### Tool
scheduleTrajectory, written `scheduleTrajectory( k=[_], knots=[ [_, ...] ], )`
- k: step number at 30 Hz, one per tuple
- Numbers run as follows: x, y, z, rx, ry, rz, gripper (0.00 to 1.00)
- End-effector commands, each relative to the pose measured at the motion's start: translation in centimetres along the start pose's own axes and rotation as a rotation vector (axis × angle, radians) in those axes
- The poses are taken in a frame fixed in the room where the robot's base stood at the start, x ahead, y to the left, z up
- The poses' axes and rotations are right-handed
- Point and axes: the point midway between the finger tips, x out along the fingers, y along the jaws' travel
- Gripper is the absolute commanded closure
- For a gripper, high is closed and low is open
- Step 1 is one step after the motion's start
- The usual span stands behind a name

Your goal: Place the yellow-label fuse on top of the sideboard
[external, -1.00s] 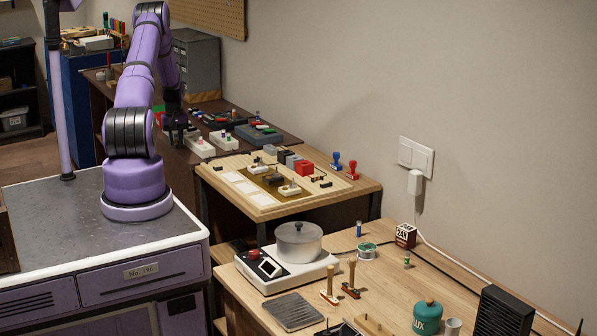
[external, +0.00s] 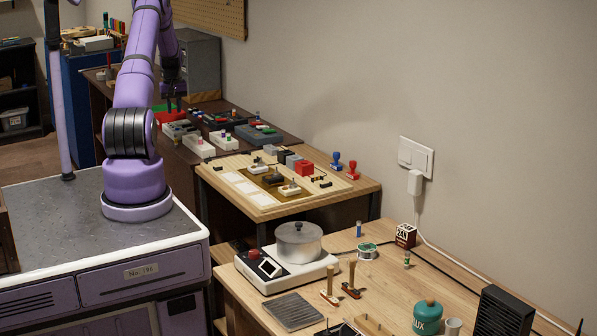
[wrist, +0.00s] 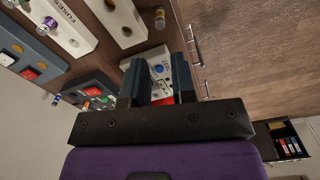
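A small fuse with a yellowish band (wrist: 159,18) stands on the brown sideboard (wrist: 88,55), close to its front edge, at the top of the wrist view. In the external view the dark sideboard (external: 184,166) stands beyond the light wooden tables, and the fuse is too small to make out surely. My gripper (wrist: 160,75) is open, with nothing seen between its fingers. In the external view my gripper (external: 172,106) is above the far part of the sideboard, apart from the fuse.
A white fuse holder (wrist: 62,22) and grey boxes with red switches (wrist: 35,68) stand on the sideboard. A white box with a blue button (wrist: 160,68) shows beyond my fingers. Drawer handles (wrist: 195,46) line the front. A grey cabinet (external: 197,68) stands behind.

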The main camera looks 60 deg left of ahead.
Motion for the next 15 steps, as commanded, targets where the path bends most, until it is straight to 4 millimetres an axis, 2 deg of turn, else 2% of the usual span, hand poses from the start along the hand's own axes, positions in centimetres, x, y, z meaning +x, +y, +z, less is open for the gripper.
scheduleTrajectory(
  k=[5, 8, 11, 15],
  knots=[
    [-1.1, 1.0, 0.6, 0.02, 0.007, 0.002, 0.76],
    [-3.8, 3.2, 2.4, 0.069, 0.025, 0.008, 0.76],
    [-7.8, 6.3, 5.4, 0.142, 0.05, 0.016, 0.76],
    [-13.3, 10.2, 10.8, 0.258, 0.087, 0.031, 0.76]
  ],
)
